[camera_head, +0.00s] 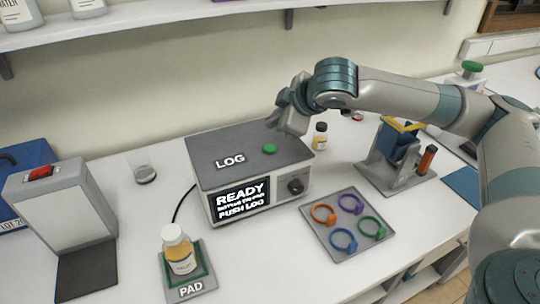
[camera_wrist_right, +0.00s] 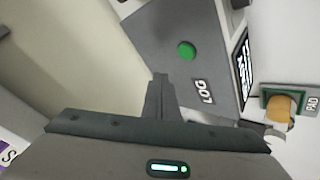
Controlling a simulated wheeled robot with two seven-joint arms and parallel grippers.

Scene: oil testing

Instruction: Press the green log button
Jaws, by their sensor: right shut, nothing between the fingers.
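The green log button (camera_head: 270,149) sits on the top face of a grey box marked LOG (camera_head: 215,175). The box's front screen (camera_head: 240,202) reads READY and PUSH LOG. My right gripper (camera_head: 274,121) is above the back right of the box, behind the button and apart from it. In the right wrist view the gripper's fingers (camera_wrist_right: 159,85) are shut together and empty, with the green button (camera_wrist_right: 186,50) beyond their tips. My left gripper is in neither view.
A bottle with amber liquid (camera_head: 179,250) stands on the PAD (camera_head: 199,287) at the front. A grey tray with coloured rings (camera_head: 324,235) lies right of the box. A glass beaker (camera_head: 144,168) stands left.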

